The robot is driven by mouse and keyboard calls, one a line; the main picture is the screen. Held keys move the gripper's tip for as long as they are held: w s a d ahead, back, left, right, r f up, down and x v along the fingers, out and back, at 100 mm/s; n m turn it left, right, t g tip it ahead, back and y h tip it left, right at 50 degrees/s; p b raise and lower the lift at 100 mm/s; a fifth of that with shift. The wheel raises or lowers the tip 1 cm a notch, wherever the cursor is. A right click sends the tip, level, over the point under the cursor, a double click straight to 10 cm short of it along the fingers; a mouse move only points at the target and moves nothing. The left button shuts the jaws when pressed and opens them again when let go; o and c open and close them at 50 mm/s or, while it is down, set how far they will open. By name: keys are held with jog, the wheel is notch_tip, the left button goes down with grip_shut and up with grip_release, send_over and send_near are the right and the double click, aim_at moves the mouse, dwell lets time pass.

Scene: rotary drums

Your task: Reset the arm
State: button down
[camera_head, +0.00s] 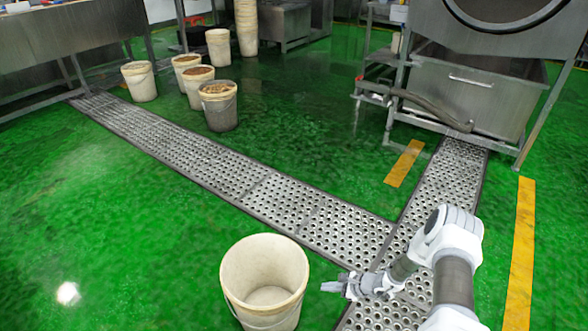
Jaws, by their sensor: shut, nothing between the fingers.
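My arm (452,270) reaches in from the lower right of the head view, bent at the elbow. My gripper (332,286) points left, low over the floor and the drain grating. It is shut and empty. Its tip is a little to the right of a white bucket (264,279), with a small gap showing between them in the picture. The bucket stands upright, and its inside looks empty.
Perforated drain gratings (220,165) cross the green floor. Several filled buckets (218,105) stand at the back left. A steel drum machine (470,85) with a tub is at the upper right. A steel table (60,45) is upper left. The floor at left is clear.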

notch_tip(320, 180, up, 34)
jog(key=w+a+n+g+h, duration=0.1)
jog(key=a+n+g, duration=0.1)
jog(key=n, duration=0.9)
jog(key=s+r+n+h, duration=0.25)
jog(key=s+r, duration=0.35)
jog(key=r, duration=0.3)
jog(key=s+r+n+h, duration=0.1)
jog(key=s+r+n, duration=0.2)
jog(key=s+r, duration=0.4)
jog(key=s+d+r+n+t+h, duration=0.1)
jog(key=s+d+r+n+h, duration=0.1)
jog(key=s+r, duration=0.35)
jog(key=s+d+r+n+t+h, duration=0.2)
jog(key=s+r, duration=0.1)
jog(key=s, duration=0.6)
notch_tip(320, 180, up, 20)
jog(key=p, duration=2)
jog(key=shift+s+d+p, duration=0.15)
jog(key=shift+d+p, duration=0.1)
jog(key=shift+p, duration=0.15)
jog(key=shift+d+m, duration=0.2)
jog(key=shift+m, duration=0.05)
